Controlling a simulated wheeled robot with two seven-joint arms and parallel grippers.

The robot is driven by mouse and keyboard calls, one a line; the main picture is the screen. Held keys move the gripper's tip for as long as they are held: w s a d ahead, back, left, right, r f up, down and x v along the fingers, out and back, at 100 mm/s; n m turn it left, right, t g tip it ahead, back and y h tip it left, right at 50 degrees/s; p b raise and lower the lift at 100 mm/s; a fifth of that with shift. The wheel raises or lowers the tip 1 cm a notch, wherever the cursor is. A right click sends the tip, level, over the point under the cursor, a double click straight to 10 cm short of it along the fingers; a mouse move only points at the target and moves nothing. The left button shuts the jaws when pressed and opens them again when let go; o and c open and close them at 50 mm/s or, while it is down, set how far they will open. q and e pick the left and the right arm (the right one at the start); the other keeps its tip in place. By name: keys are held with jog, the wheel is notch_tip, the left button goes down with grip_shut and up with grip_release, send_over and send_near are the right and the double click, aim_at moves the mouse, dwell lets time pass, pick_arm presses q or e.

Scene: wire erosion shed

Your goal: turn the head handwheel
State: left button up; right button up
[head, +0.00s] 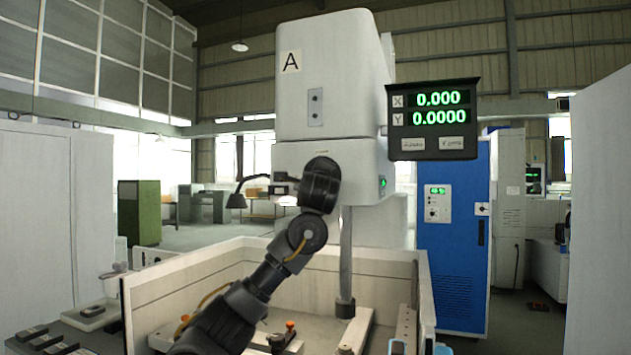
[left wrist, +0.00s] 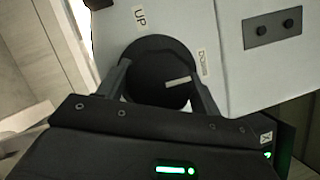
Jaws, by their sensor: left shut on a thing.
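The head handwheel (left wrist: 150,62) is a dark round wheel with a pale bar mark on its face. It sits on the light grey machine head (head: 322,75), between an UP label (left wrist: 140,17) and a DOWN label (left wrist: 203,63). My left gripper (left wrist: 162,88) has one finger on each side of the wheel and is shut on it. In the head view my dark wrist is in front of the machine head, and the fingers and wheel cannot be made out there. My right gripper is not in view.
A readout (head: 433,119) showing X 0.000 and Y 0.0000 hangs right of the machine head. Below is an open work tank (head: 190,279) with pale walls, crossed by my left arm. A vertical column (head: 346,255) stands inside. A blue cabinet (head: 456,230) stands behind to the right.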

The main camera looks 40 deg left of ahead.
pick_arm(q)
jog(key=shift+n, duration=0.3)
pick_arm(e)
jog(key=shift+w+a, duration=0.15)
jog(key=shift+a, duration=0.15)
pick_arm(q)
jog(key=o, duration=1)
jog(key=shift+a, duration=0.1)
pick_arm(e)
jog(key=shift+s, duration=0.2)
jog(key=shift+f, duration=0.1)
pick_arm(q)
jog(key=shift+s, duration=0.1)
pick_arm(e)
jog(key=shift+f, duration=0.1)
